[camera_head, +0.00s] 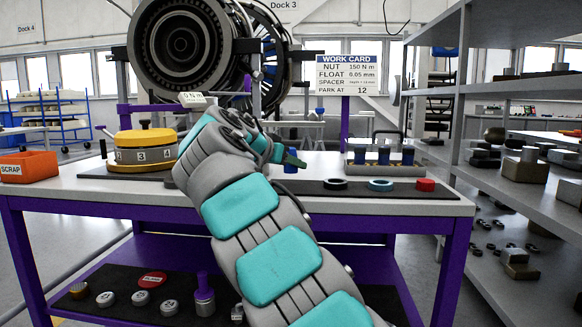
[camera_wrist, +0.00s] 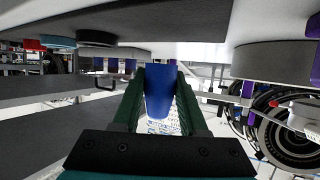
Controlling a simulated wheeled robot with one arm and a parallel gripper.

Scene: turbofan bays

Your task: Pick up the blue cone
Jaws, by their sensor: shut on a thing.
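My gripper (camera_head: 288,158) is above the middle of the purple-framed workbench (camera_head: 130,208). Its two dark green fingers (camera_wrist: 158,88) are closed on the sides of a blue cone (camera_wrist: 159,92). In the head view the lower part of this cone (camera_head: 291,168) shows just under the fingers, over the bench top. The wrist view is upside down, with the bench surface along its top. I cannot tell whether the cone touches the bench. Several similar blue pieces (camera_head: 384,155) stand in a rack to the right.
A black ring (camera_head: 335,184), a blue ring (camera_head: 380,185) and a red piece (camera_head: 425,185) lie on a dark mat at the front right. A yellow numbered dial (camera_head: 145,146) stands left of my arm. A work card (camera_head: 348,73) rises behind. Grey shelves (camera_head: 510,92) border the right.

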